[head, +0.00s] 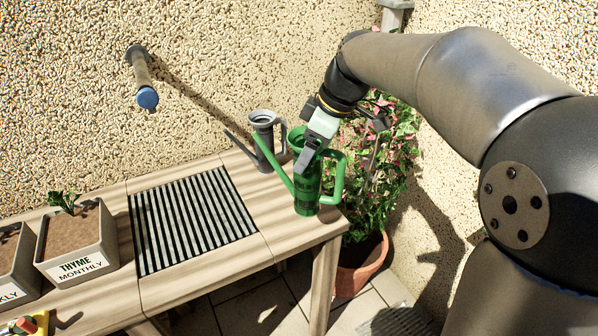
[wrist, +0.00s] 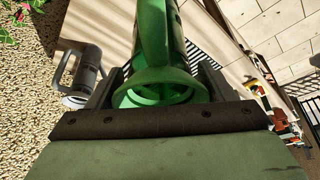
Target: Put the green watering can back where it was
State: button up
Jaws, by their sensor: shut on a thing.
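The green watering can (head: 307,187) is upright at the right end of the wooden bench (head: 299,229), its spout pointing up and left and its handle to the right. My gripper (head: 312,152) is shut on the can near its top, coming from above. In the wrist view the green can (wrist: 158,84) fills the space between the fingers (wrist: 158,92). Whether the can's base touches the bench or hangs just above it, I cannot tell.
A grey watering can (head: 265,140) stands close behind, left of the green one. A slatted grate (head: 190,220) is set in the bench. A thyme planter (head: 78,243) stands left. A potted flowering plant (head: 365,262) is right of the bench. A blue-capped pipe (head: 146,90) juts from the wall.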

jog(key=w+a+f+p, duration=0.2)
jog(key=w+f+p, duration=0.1)
jog(key=w+f, duration=0.6)
jog(key=shift+w+x, duration=0.25)
jog(key=shift+x, duration=0.95)
jog(key=shift+f, duration=0.15)
jog(key=o, duration=2)
